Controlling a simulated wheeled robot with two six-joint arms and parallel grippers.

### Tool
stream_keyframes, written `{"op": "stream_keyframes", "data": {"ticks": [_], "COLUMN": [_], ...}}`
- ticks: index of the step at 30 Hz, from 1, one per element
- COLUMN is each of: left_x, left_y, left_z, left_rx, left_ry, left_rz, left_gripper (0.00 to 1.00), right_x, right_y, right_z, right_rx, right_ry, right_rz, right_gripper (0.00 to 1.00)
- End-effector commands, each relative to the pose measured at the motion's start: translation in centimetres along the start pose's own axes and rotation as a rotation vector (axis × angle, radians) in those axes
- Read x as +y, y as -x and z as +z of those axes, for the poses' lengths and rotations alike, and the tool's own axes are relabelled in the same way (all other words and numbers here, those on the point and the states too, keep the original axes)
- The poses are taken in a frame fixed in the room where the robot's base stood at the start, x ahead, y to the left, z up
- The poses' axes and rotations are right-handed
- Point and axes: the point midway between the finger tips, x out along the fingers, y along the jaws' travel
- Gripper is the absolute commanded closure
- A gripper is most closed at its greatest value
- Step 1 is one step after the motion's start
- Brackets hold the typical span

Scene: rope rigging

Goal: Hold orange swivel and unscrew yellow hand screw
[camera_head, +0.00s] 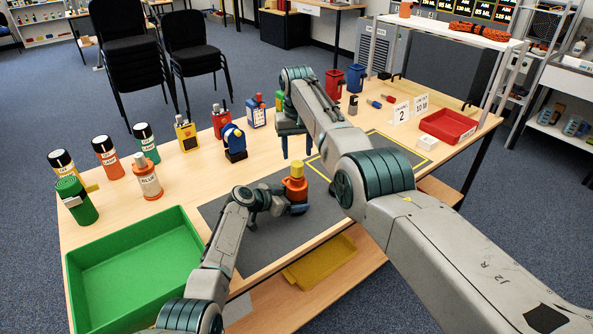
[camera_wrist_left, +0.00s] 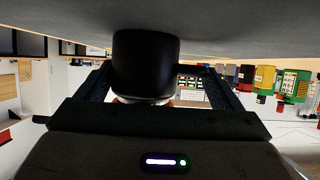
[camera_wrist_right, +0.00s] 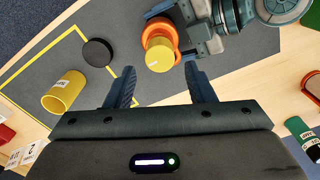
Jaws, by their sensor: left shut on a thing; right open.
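The orange swivel (camera_head: 295,189) stands upright on the dark grey mat, with the yellow hand screw (camera_head: 298,169) on top. My left gripper (camera_head: 283,204) is shut on the swivel low down, from its left side. The left wrist view shows a dark round part (camera_wrist_left: 145,62) between the jaws; its orange part is mostly hidden there. My right gripper (camera_head: 296,148) is open and empty, pointing down behind the swivel. In the right wrist view, the yellow screw (camera_wrist_right: 160,57) and orange swivel (camera_wrist_right: 154,29) lie just beyond the open fingertips (camera_wrist_right: 160,80), apart from them.
A green tray (camera_head: 133,268) stands at the front left, and a red tray (camera_head: 449,126) at the right. Several spray cans and bottles line the left side. A yellow cylinder (camera_wrist_right: 63,92) and black disc (camera_wrist_right: 97,52) sit by the yellow-outlined area. A blue device (camera_head: 234,143) stands behind the mat.

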Motion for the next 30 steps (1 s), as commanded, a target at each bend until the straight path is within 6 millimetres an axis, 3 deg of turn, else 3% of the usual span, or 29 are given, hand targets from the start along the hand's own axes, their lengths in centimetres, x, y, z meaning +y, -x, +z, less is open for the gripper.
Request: {"op": "stream_keyframes", "data": {"ticks": [9, 30], "left_x": [0.0, 0.0], "left_y": [0.0, 0.0], "left_z": [0.0, 0.0], "left_rx": [0.000, 0.000], "left_ry": [0.000, 0.000], "left_rz": [0.000, 0.000], "left_gripper": [0.40, 0.40], "right_x": [0.0, 0.0], "right_y": [-4.5, -4.3], "right_z": [0.1, 0.1], "right_rx": [-0.006, -0.001], "right_ry": [0.002, 0.790], "right_rz": [0.001, 0.000], "right_gripper": [0.51, 0.51]}}
